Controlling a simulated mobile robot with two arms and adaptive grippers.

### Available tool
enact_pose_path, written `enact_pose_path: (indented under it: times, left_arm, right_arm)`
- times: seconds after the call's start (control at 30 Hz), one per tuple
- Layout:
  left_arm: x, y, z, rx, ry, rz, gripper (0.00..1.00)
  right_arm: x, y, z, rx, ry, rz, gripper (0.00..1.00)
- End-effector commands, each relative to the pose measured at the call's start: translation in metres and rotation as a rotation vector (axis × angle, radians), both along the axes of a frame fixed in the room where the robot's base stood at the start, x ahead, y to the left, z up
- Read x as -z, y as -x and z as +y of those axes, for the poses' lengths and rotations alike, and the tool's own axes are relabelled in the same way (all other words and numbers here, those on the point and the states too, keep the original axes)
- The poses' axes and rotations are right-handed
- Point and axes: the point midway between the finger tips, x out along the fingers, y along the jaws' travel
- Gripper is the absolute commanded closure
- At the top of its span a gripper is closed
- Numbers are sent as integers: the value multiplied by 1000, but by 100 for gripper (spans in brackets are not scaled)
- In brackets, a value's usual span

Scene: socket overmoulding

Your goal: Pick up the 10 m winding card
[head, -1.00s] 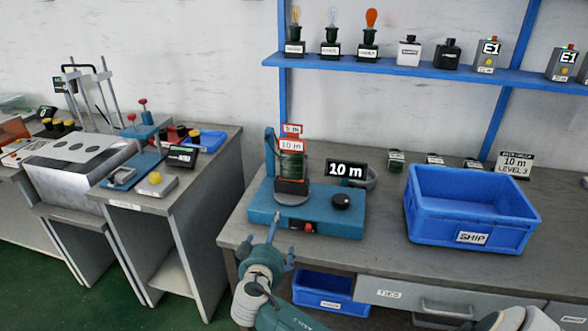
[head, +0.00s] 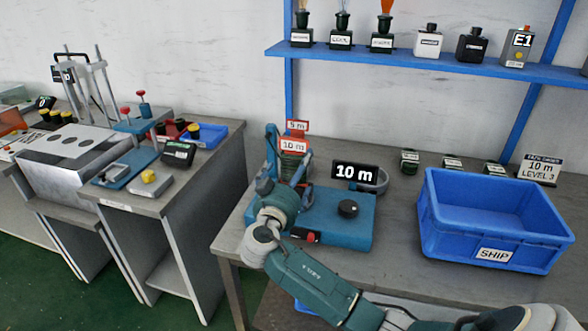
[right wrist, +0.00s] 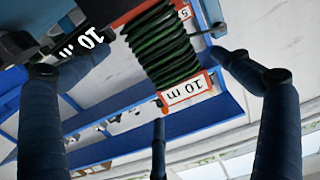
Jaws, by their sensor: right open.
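The 10 m winding card (head: 293,144) stands on the teal winding machine (head: 335,222), its red-framed "10 m" label showing at the top in the head view. In the right wrist view the card (right wrist: 165,50) is wound with dark green cable, and its label appears upside down. My right gripper (head: 287,176) is open in front of the card. In the right wrist view its fingers (right wrist: 143,72) spread on both sides of the coil, with gaps between them and the cable. The lower coil is mostly hidden by the gripper in the head view. My left gripper is not in view.
A black "10 m" display (head: 355,172) and a round knob (head: 348,208) are on the machine. A blue SHIP crate (head: 490,257) stands to the right. A "5 m" label (head: 297,126) shows just behind the card. Bare bench lies between machine and crate.

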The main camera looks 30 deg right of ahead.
Motion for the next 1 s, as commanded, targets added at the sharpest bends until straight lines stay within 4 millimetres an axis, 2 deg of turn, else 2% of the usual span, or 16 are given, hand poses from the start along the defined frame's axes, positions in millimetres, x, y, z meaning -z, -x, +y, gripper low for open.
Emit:
enact_pose_path:
  times: [0.3, 0.6, 0.67, 0.83, 0.87, 1.0]
  left_arm:
    - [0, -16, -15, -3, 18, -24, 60]
    - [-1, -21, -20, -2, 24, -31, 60]
    - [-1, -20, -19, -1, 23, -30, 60]
    - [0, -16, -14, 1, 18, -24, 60]
    - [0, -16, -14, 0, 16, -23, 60]
    - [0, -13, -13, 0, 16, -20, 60]
  right_arm:
    - [-1, -29, -34, 1, 2, -1, 0]
    - [0, -32, -38, -1, 0, 0, 0]
    - [0, -32, -38, -1, 0, 0, 10]
    - [0, -32, -38, -1, 0, 0, 44]
    - [-2, -32, -38, -1, 2, -3, 47]
    - [-2, -32, -38, -1, 2, -3, 47]
